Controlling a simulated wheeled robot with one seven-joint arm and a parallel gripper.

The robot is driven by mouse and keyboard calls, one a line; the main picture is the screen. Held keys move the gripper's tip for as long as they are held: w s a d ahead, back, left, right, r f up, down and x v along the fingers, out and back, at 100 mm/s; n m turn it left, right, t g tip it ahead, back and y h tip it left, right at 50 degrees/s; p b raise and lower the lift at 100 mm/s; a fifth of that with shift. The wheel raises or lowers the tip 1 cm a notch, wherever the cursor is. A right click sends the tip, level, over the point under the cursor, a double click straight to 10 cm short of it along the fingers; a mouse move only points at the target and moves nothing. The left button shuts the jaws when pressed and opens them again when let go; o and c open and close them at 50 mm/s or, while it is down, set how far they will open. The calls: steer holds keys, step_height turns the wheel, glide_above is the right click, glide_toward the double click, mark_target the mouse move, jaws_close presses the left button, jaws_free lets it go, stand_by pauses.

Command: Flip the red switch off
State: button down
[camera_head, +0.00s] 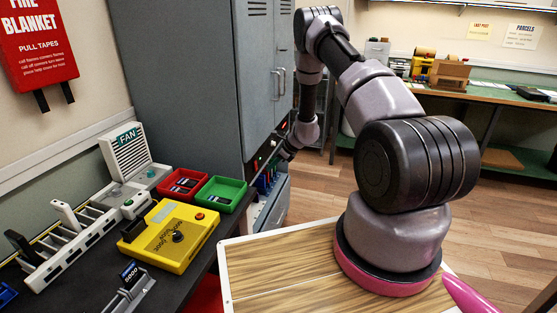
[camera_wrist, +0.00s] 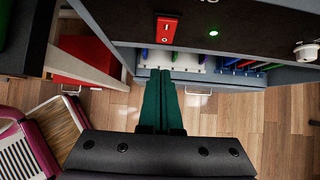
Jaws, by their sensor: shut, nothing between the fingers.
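The red switch (camera_wrist: 166,28) shows in the wrist view on a dark panel, a red plate with a small pale mark near its top. Which way it is set I cannot tell. A lit green lamp (camera_wrist: 213,33) is to its right. My gripper (camera_wrist: 161,74) has its two dark green fingers together and empty, with the tips just below the switch in the picture; a gap shows between them and it. In the head view my gripper (camera_head: 284,154) is small, in front of the dark panel beside the grey cabinet, and the switch is hard to make out there.
A white knob (camera_wrist: 307,51) is on the panel's right. Coloured items stand in a pale rack (camera_wrist: 185,62) below the panel.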

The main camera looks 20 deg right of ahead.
mark_target(257, 168)
steer(key=shift+w+a+f, duration=0.15)
steer(key=shift+w+a, duration=0.45)
steer(key=shift+a, duration=0.25)
steer(key=shift+w+a+f, duration=0.1)
steer(key=shift+w+a, duration=0.45)
steer(key=shift+a, duration=0.25)
steer(key=shift+w+a+f, duration=0.15)
steer(key=shift+a, duration=0.1)
steer(key=shift+r, duration=0.85)
